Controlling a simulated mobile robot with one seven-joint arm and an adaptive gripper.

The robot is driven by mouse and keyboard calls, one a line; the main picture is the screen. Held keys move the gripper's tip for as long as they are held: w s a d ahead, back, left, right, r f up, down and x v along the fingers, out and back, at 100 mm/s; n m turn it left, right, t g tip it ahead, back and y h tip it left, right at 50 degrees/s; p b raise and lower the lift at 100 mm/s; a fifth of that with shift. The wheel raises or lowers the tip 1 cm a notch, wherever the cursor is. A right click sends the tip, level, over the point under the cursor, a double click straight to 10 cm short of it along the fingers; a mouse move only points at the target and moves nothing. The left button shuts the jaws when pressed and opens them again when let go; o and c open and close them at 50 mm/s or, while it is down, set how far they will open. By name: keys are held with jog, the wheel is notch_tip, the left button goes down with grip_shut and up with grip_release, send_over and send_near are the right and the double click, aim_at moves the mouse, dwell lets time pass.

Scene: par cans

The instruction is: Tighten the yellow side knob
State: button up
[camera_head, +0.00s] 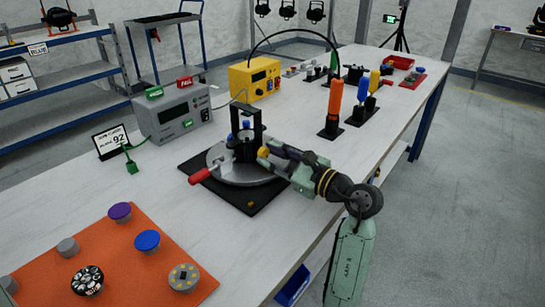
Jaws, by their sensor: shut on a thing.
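The yellow side knob (262,153) shows at the right side of the black upright fixture (244,140). The fixture stands on a round grey turntable (222,172) with a red handle (200,176). My gripper (271,152) reaches in from the right and is shut on the yellow side knob. The fingers partly cover the knob, and its shaft is hidden.
A grey meter box (172,115) and a display reading 92 (112,141) stand left of the turntable. An orange mat (140,262) with several knobs lies at the front left. A yellow box (254,79) and upright orange-handled tool (335,102) stand behind. The table's right edge runs under my arm.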

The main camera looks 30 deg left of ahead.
grip_shut()
jog(key=shift+r+m+p, duration=0.3)
jog(key=shift+m+p, duration=0.8)
jog(key=shift+p, duration=0.1)
jog(key=shift+f+m+p, duration=0.1)
jog(key=shift+m+p, duration=0.6)
jog(key=shift+m, duration=0.3)
jog(key=shift+f+m, duration=0.2)
jog(key=shift+m, duration=0.1)
jog(key=o, duration=0.6)
grip_release()
jog(key=shift+o, duration=0.2)
jog(key=shift+d, duration=0.1)
